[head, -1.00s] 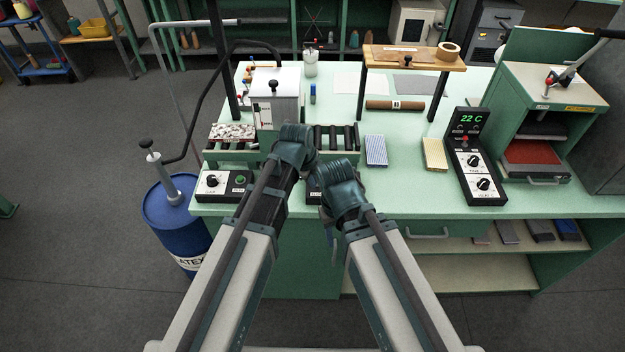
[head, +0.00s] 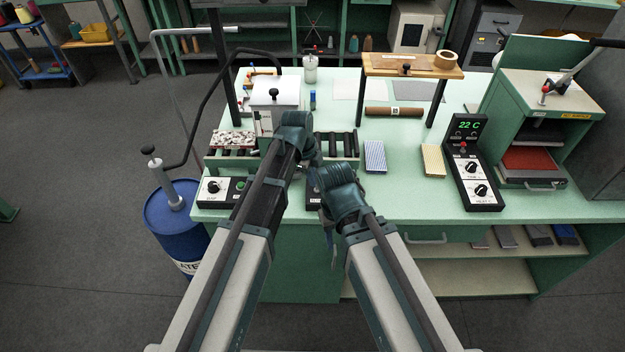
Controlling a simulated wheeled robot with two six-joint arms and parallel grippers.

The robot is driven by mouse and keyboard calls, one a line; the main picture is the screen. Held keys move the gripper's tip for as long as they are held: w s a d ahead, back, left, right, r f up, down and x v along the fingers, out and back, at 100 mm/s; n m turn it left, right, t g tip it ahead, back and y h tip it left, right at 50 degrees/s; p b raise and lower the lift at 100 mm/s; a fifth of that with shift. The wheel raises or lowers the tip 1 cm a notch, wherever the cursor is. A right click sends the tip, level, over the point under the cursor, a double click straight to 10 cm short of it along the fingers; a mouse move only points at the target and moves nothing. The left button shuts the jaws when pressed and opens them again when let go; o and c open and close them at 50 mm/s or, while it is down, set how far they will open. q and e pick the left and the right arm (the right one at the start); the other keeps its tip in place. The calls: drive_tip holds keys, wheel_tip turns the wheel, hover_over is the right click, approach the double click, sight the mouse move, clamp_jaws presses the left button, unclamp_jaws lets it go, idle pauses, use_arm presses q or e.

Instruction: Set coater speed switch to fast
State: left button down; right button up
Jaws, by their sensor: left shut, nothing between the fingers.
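The coater (head: 275,93), a white-topped unit with a black knob and dark rollers (head: 335,145) beside it, stands on the left half of the pale green bench.
A blue drum (head: 172,218) with a pump stands left of the bench. A wooden stand (head: 412,66), a 22 C controller (head: 470,160) and a green press (head: 545,105) occupy the right side. Striped and yellow blocks (head: 376,156) lie between.

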use_arm(q)
drive_tip(key=shift+r, duration=0.15)
use_arm(e)
drive_tip(key=shift+r, duration=0.2)
use_arm(q)
drive_tip(key=shift+r+p, duration=0.7)
drive_tip(key=shift+p, duration=0.15)
use_arm(e)
drive_tip(key=shift+r, duration=0.65)
use_arm(q)
drive_tip(key=shift+s, duration=0.1)
